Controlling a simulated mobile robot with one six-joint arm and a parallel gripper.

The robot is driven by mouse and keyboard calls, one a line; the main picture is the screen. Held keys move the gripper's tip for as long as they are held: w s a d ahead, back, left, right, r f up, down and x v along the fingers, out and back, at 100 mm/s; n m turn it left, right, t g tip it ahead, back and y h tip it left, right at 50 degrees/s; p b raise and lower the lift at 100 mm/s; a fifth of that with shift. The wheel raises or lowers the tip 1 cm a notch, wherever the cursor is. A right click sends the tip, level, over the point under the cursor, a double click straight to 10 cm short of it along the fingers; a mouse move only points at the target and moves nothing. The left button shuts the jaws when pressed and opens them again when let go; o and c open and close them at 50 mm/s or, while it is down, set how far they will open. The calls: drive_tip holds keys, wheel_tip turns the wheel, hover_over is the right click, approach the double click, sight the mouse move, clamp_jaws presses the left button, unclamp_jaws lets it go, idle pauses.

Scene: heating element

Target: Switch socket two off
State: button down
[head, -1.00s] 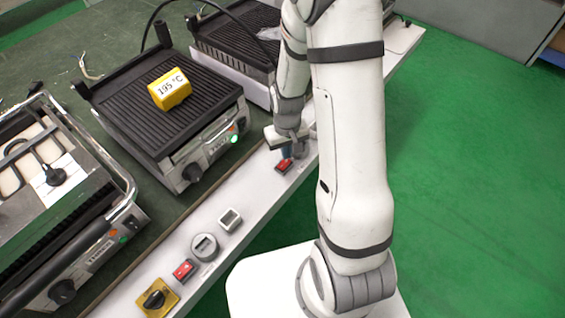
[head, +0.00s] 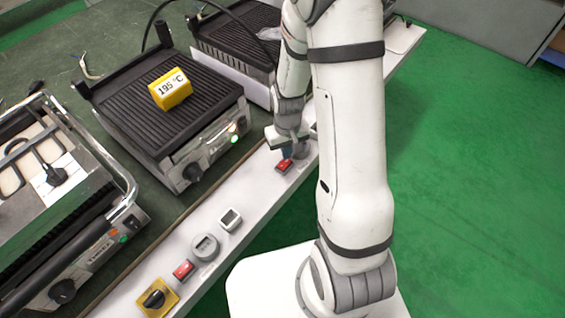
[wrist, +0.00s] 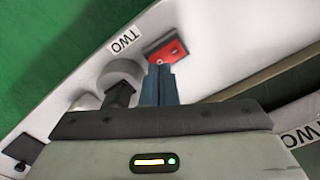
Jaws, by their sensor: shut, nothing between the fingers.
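A red rocker switch (wrist: 166,50) sits on the white panel beside a label reading TWO (wrist: 126,40) in the wrist view. The same red switch (head: 284,165) shows in the head view, just in front of my gripper. My gripper (wrist: 160,70) is shut and empty, its blue fingertips at the near edge of the red switch. I cannot tell whether they touch it. In the head view my gripper (head: 287,152) is partly hidden by my wrist. A grey round socket (wrist: 122,72) stands beside the fingers, partly covered by a dark part.
A second red switch (head: 183,270), a grey round socket (head: 205,247) and a yellow-based knob (head: 156,296) are on the nearer panel. A grill (head: 165,110) with a yellow 195 °C block (head: 170,90) stands left of the panel. Green floor lies to the right.

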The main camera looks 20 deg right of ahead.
drive_tip(key=shift+f+b, duration=0.9)
drive_tip(key=shift+f, duration=0.25)
idle(0.4)
drive_tip(key=shift+r, duration=0.15)
drive_tip(key=shift+r+p, duration=2.65)
drive_tip(key=shift+r, duration=0.8)
wheel_tip(320, 180, up, 18)
drive_tip(key=r+t+p, duration=0.1)
drive_tip(key=p, duration=0.3)
hover_over(287, 161)
drive_tip(key=s, duration=0.5)
drive_tip(key=s+r+m+t+p, duration=0.1)
drive_tip(key=s+r+p, duration=0.2)
drive_tip(key=s+r, duration=0.5)
wheel_tip(287, 161, up, 3)
drive_tip(key=shift+s+a+r+t+p, duration=0.1)
drive_tip(key=shift+s+a+t+p, duration=0.2)
drive_tip(key=shift+a+p, duration=0.1)
